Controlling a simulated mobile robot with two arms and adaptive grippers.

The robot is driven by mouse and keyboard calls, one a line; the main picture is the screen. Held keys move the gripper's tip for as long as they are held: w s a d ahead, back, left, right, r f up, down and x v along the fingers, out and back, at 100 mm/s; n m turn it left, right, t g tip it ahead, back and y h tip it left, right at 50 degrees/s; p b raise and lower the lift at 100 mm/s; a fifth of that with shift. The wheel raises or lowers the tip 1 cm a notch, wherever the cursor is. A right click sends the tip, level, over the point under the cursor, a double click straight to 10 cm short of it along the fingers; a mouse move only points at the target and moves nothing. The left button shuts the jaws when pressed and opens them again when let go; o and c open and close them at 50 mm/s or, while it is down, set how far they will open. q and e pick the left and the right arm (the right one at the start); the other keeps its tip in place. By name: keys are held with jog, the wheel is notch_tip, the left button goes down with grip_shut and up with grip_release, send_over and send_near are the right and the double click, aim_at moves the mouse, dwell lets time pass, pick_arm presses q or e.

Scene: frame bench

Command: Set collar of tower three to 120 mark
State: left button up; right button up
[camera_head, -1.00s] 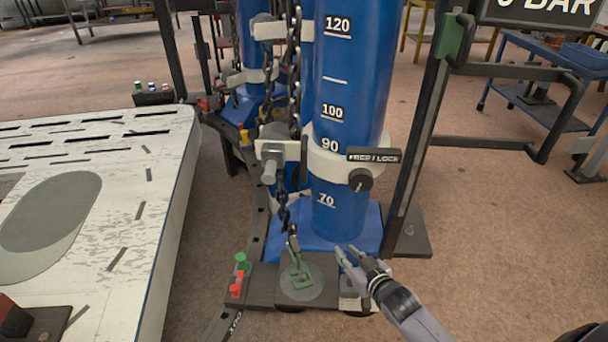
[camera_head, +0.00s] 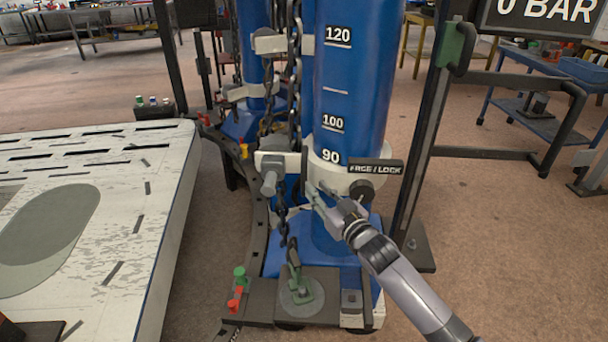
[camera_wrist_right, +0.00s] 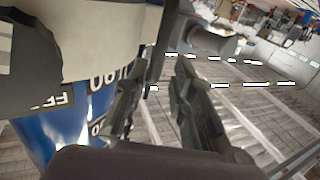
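The nearest blue tower (camera_head: 350,75) has white marks; 120, 100 and 90 are readable. No tower number is readable. A white collar (camera_head: 328,174) rings it just below the 90 mark, with a black FREE/LOCK plate (camera_head: 376,166) and a dark knob (camera_head: 362,190) at its right front. My right gripper (camera_head: 319,193) is at the collar's lower front edge, left of the knob; contact is unclear. In the right wrist view its fingers (camera_wrist_right: 158,105) are apart with no object visible between them, and the collar (camera_wrist_right: 85,25) is close at upper left. My left gripper is not in view.
A chain (camera_head: 295,90) hangs left of the tower to a green shackle (camera_head: 298,283) on the base plate. A dark upright post (camera_head: 425,130) stands right of the tower. A worn white table (camera_head: 120,220) fills the left. Another blue tower (camera_head: 253,60) stands behind.

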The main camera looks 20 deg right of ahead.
aim_at(306, 177)
jog(key=w, duration=0.5)
jog(key=w+a, duration=0.1)
jog(key=w, duration=0.1)
jog(key=shift+w+a, duration=0.1)
jog(key=shift+w, duration=0.3)
jog(key=shift+c, duration=0.4)
grip_shut()
